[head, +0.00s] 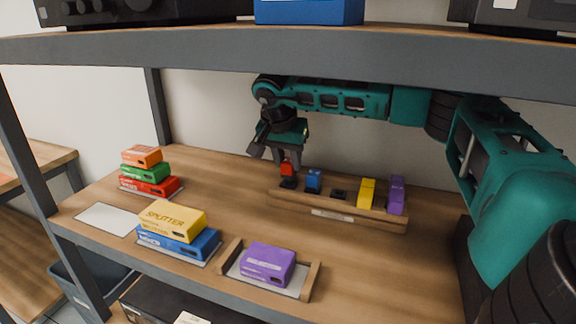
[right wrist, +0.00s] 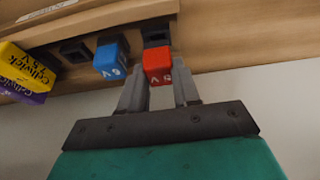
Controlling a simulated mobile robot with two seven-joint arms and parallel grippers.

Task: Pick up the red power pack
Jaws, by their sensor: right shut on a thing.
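The red power pack (head: 287,169) is a small red block at the left end of the wooden charging rack (head: 380,217). It is right above its black socket (head: 288,184); I cannot tell whether a gap separates them. My right gripper (head: 287,158) reaches in from behind and is shut on the red power pack. In the right wrist view the red pack (right wrist: 157,65) sits between the two grey fingertips (right wrist: 159,88), with the black socket (right wrist: 156,32) beyond it. My left gripper is not in view.
A blue pack (head: 314,180) stands close beside, then an empty black socket (head: 339,195), a yellow pack (head: 366,192) and a purple pack (head: 396,195). Stacked boxes (head: 172,220) stand at left; a purple box (head: 267,264) lies in a front holder. An upper shelf (head: 300,58) hangs overhead.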

